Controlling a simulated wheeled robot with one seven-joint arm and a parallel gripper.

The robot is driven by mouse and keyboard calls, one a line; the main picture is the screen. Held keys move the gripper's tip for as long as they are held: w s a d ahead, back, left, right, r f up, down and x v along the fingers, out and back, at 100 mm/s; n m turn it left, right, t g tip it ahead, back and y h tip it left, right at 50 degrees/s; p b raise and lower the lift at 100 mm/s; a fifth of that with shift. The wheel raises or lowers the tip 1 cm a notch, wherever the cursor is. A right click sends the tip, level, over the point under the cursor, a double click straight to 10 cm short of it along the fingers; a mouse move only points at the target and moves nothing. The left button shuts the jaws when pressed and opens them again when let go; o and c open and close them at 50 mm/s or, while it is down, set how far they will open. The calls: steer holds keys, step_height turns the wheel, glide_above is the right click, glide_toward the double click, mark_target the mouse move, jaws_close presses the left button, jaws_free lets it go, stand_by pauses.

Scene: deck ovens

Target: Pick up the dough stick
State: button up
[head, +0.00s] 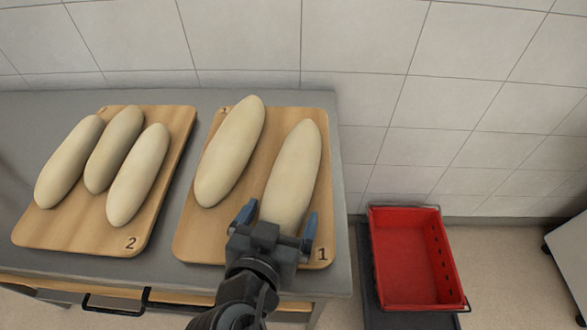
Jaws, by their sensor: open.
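Two pale dough sticks lie on the wooden board marked 1 (187,244). The right dough stick (295,165) lies lengthwise, tilted slightly to the right at its far end. The left dough stick (230,150) lies beside it, apart from it. My gripper (279,224) is open over the near end of the right dough stick, with one blue finger on each side of it. The gripper body hides that near end. I cannot tell whether the fingers touch the dough.
A second board marked 2 (165,200) holds three dough sticks (138,175) at the left. Both boards rest on a grey table (60,110) against a tiled wall (370,40). An empty red crate (405,262) stands low at the right, beyond the table's edge.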

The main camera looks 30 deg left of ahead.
steer(key=shift+w+a+f, duration=0.2)
steer(key=shift+w+f, duration=0.1)
steer(key=shift+w, duration=0.25)
steer(key=shift+c, duration=0.4)
steer(key=c, duration=1)
steer(key=shift+c, duration=0.5)
steer(key=shift+r, duration=0.15)
